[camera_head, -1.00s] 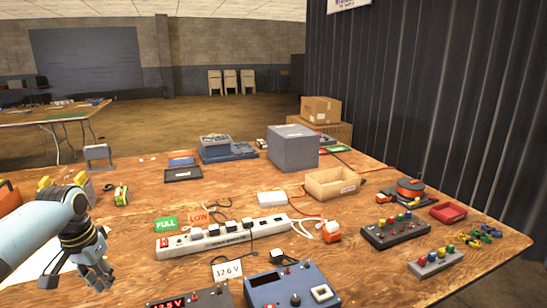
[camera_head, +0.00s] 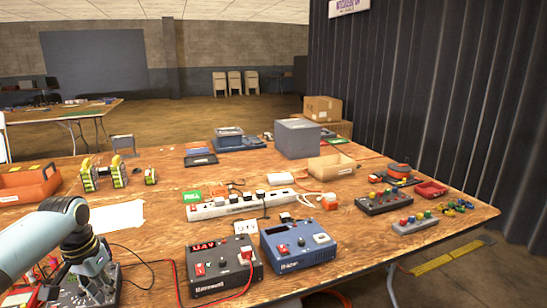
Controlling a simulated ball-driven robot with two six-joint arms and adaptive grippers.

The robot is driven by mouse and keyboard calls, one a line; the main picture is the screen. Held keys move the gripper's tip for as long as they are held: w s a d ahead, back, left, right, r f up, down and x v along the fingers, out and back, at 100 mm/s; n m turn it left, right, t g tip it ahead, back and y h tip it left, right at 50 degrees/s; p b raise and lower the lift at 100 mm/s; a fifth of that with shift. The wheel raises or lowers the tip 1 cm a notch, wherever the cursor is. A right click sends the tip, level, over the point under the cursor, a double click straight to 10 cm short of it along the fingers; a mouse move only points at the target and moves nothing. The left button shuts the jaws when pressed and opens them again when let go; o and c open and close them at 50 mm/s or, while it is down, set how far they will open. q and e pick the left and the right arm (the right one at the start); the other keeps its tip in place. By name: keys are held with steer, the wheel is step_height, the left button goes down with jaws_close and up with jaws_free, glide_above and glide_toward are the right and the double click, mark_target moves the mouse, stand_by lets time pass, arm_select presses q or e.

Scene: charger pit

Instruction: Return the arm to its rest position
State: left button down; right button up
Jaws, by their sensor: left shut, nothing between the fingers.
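My left gripper (camera_head: 101,277) is at the lower left in the head view, pointing down, its fingers shut with nothing seen between them. It is over or in front of a dark device with knobs (camera_head: 72,290) at the table's near left; whether they touch I cannot tell. The pale blue arm comes in from the left edge. My right gripper does not show.
The wooden table (camera_head: 165,240) holds a black meter box (camera_head: 222,268), a blue box (camera_head: 297,246), a white power strip (camera_head: 235,207), an orange bin (camera_head: 28,184) and several yellow-green packs (camera_head: 104,174). Bare wood lies around the white sheet (camera_head: 117,217).

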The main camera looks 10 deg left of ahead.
arm_select(q)
steer(key=shift+g, duration=0.5)
steer(key=s+f, duration=0.2)
steer(key=f, duration=0.1)
steer(key=s+d+f+b, duration=0.1)
steer(key=f, duration=0.1)
steer(key=shift+s+d, duration=0.1)
steer(key=s+d+f+b, duration=0.3)
steer(key=s+d+f, duration=0.1)
steer(key=s+f, duration=0.8)
steer(key=s+d+f+b, duration=0.3)
steer(key=s+f, duration=0.9)
steer(key=s, duration=0.5)
steer(key=s+d+f+b, duration=0.3)
steer(key=s+d+f, duration=0.1)
steer(key=s+f, duration=0.8)
steer(key=s, duration=0.3)
steer(key=shift+d+f+y, duration=0.3)
steer(key=shift+y, duration=0.1)
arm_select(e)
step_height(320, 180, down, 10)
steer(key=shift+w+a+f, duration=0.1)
